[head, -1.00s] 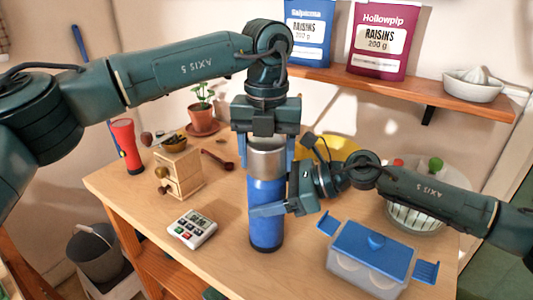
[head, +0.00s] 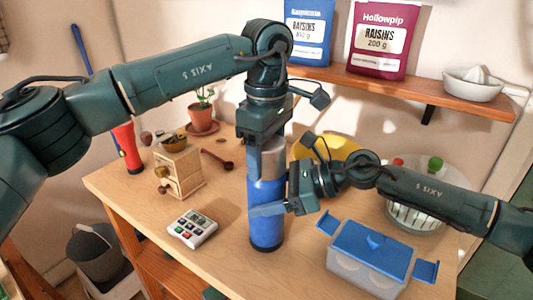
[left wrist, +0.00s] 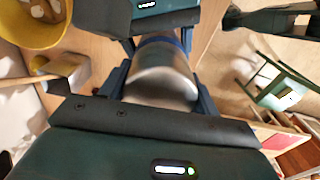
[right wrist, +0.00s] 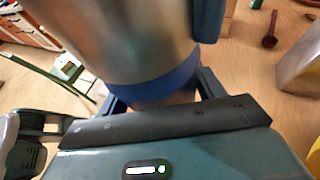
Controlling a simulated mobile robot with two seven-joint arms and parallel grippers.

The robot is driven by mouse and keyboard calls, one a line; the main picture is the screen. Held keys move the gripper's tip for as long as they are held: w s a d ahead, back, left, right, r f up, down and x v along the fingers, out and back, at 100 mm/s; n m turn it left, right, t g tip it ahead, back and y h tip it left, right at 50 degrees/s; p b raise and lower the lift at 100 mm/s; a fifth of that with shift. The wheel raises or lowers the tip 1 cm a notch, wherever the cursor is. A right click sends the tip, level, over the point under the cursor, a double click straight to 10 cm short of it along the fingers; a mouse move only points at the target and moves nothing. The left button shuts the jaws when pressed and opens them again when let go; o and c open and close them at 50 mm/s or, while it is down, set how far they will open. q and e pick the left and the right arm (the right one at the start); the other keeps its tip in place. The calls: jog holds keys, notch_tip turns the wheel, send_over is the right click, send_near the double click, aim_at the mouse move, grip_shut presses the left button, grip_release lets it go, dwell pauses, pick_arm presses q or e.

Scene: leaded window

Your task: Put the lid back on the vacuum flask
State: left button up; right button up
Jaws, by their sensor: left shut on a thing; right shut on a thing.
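The vacuum flask (head: 266,222) stands upright on the table, with a blue body. Its silver lid (head: 272,158) sits on top in line with the body, and I see no gap between them. My left gripper (head: 264,145) comes down from above and is shut on the lid. The lid (left wrist: 163,75) shows between its fingers in the left wrist view. My right gripper (head: 275,203) is shut around the flask's body from the right. In the right wrist view the lid (right wrist: 120,40) rises above a blue band of the flask (right wrist: 150,86). The flask's far side is hidden.
A timer (head: 192,228) lies left of the flask, and a wooden grinder (head: 181,172) stands behind it. A blue-lidded box (head: 368,255) is at the front right. A yellow bowl (head: 335,147) is behind my right gripper. A shelf (head: 430,95) runs above the table.

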pick_arm(q)
jog(key=o, duration=1.1)
jog(key=shift+r, duration=0.15)
jog(key=shift+r, duration=2.15)
